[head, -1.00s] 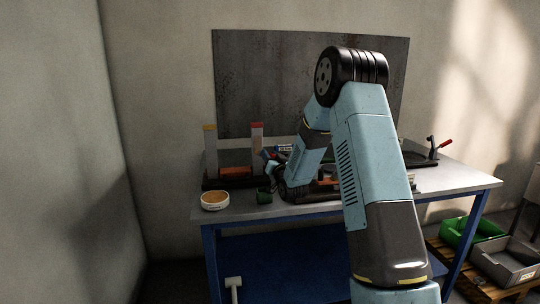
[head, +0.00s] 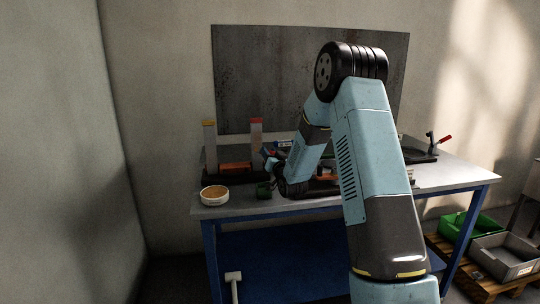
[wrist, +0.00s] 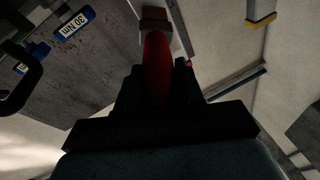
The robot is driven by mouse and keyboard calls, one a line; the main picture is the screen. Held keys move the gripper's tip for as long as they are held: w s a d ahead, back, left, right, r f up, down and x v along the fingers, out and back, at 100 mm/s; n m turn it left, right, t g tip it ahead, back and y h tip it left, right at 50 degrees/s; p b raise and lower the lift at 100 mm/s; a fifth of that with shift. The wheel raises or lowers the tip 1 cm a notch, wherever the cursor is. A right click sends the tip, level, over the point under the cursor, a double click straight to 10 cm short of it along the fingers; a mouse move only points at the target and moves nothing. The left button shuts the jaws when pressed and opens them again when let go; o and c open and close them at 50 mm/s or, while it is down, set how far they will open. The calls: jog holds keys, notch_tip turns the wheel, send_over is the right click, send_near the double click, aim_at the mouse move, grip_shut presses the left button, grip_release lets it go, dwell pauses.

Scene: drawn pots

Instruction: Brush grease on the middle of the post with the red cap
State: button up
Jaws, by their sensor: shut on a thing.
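The post with the red cap (head: 256,138) stands upright at the left of the bench. In the wrist view its pale side (wrist: 178,32) shows behind the brush, with a bit of red at its end. My gripper (head: 271,164) is just right of this post, partly hidden by my arm. In the wrist view my gripper (wrist: 158,88) is shut on the red handle of a brush (wrist: 156,55). Its brown bristles (wrist: 154,18) overlap the post's edge; I cannot tell whether they touch. A white tub of tan grease (head: 214,196) sits at the bench's front left.
A post with a yellow cap (head: 209,148) stands left of the red-capped one and shows in the wrist view (wrist: 262,12). An orange block (head: 236,167) lies between them. A dark green cup (head: 264,190) stands near the front edge. Blue-and-white labelled things (wrist: 76,21) lie nearby.

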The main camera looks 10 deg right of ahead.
jog(key=shift+w+r, duration=0.2)
jog(key=shift+r, duration=4.05)
